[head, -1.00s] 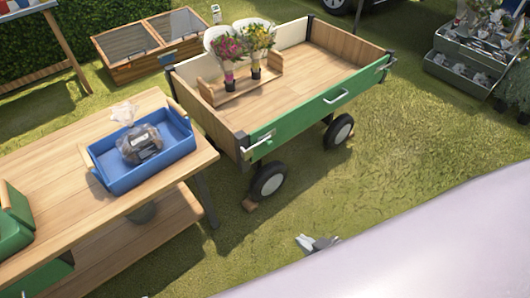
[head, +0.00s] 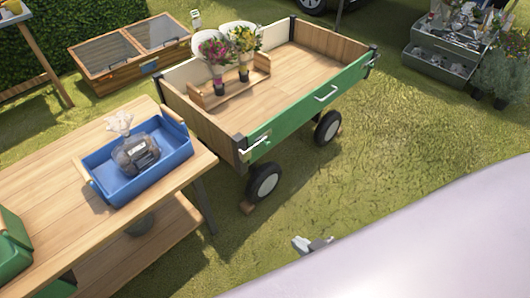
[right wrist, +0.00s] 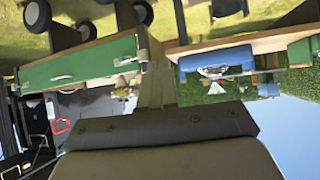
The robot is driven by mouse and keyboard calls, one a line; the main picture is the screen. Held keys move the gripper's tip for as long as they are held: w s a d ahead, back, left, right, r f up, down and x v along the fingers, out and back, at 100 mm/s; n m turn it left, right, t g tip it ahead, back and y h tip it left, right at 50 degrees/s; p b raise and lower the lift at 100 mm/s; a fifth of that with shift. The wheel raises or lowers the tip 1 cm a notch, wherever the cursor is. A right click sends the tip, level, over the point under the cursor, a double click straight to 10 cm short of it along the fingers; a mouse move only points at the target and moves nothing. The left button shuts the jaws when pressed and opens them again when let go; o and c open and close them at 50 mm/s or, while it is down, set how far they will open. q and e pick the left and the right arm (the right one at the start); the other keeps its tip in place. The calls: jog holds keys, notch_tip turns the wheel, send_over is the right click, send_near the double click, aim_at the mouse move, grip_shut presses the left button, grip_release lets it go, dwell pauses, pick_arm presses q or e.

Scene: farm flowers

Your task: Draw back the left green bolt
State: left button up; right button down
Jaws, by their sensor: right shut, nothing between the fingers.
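The cart's green side panel (head: 300,112) faces me. The left green bolt (head: 258,141), with a pale handle, sits at the panel's left end beside the dark corner post. It looks closed, though it is small here. Another bolt (head: 371,62) is at the right end, and a pale pull handle (head: 326,93) is in the middle. My right gripper (head: 313,244) is low in the head view, shut and empty, in front of the cart and apart from it. The right wrist view shows the green panel (right wrist: 82,66) upside down. My left gripper is out of view.
A wooden table (head: 100,135) stands left of the cart, close to its corner, with a blue crate (head: 143,185) holding a bagged item. Two flower bunches (head: 228,60) stand in a wooden holder inside the cart. Open grass (head: 400,135) lies in front of the cart.

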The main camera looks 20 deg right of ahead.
jog(key=w+d+f+n+t+h+b, duration=0.15)
jog(key=w+f+n+b, duration=0.35)
jog(key=w+b, duration=0.5)
jog(key=w+f+n+t+h+b, duration=0.2)
jog(key=w+f+n+h+b, duration=0.15)
jog(key=w+f+b, duration=0.5)
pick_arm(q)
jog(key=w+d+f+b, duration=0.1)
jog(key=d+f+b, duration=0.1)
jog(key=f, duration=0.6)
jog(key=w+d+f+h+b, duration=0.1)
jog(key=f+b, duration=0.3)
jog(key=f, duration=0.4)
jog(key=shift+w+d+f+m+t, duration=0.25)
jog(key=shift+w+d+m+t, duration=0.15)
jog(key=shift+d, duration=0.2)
pick_arm(e)
jog(key=w+r+n+t+h, duration=0.1)
jog(key=w+r+n+t, duration=0.1)
jog(key=w, duration=0.7)
jog(key=shift+d+r+n, duration=0.3)
jog(key=shift+r+n, duration=0.15)
jog(key=shift+r, duration=0.45)
